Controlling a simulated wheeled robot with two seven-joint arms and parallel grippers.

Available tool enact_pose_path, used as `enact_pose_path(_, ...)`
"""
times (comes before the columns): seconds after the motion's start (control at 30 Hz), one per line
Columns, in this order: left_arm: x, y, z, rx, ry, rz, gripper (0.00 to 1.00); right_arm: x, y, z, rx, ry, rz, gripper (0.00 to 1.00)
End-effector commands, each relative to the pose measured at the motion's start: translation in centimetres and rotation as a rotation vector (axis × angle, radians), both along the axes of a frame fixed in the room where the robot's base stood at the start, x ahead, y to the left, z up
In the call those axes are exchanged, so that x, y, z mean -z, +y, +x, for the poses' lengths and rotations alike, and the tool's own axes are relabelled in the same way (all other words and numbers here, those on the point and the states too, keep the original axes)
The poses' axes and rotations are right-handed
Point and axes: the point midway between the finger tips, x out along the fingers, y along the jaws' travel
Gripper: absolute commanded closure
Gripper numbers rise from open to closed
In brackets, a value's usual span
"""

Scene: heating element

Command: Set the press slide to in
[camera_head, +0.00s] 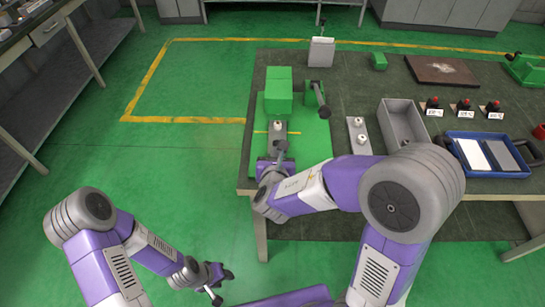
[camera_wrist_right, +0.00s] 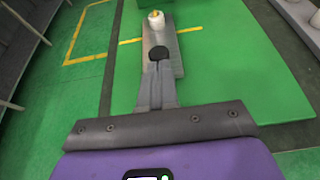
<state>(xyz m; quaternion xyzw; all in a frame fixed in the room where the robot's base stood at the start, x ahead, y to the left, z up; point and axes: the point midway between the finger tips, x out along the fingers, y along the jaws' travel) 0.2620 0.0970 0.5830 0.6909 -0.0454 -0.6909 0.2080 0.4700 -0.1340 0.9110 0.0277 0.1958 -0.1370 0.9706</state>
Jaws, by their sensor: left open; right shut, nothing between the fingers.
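The green press (camera_head: 278,92) stands on a green base plate at the table's left end. Its grey slide plate (camera_head: 268,142) sticks out at the front, carrying a white piece with a yellowish top (camera_head: 278,126). In the right wrist view the slide (camera_wrist_right: 170,66) runs away under the green press body, with the white piece (camera_wrist_right: 156,20) on it. My right gripper (camera_wrist_right: 158,56) is shut and empty, its dark tip over or against the slide's near end; contact cannot be told. My left gripper (camera_head: 222,284) is open and empty, low at the front, off the table.
A lever with a dark grip (camera_head: 318,92) is at the press's right side. Right of it are a grey plate with white pieces (camera_head: 358,134), a grey open box (camera_head: 402,124), red buttons (camera_head: 464,104) and a blue tray (camera_head: 486,172). Floor left of the table is clear.

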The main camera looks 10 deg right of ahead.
Motion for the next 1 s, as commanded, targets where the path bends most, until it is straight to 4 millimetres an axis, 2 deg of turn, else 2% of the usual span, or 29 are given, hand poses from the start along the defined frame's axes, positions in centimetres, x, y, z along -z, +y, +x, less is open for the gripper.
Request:
enact_pose_path(0.4, 0.0, 0.0, 0.0, 0.0, 0.001, 0.0, 0.57, 0.0, -0.1, 0.2, 0.0, 0.0, 0.0, 1.0)
enact_pose_path(0.7, 0.8, 0.0, 0.0, 0.0, 0.001, 0.0, 0.57, 0.1, -1.1, 3.6, 0.001, 0.001, 0.001, 1.0)
enact_pose_path(1.0, 0.8, 0.0, 0.0, 0.0, 0.001, 0.0, 0.57, -0.1, -1.3, 3.9, 0.002, -0.003, -0.002, 1.0)
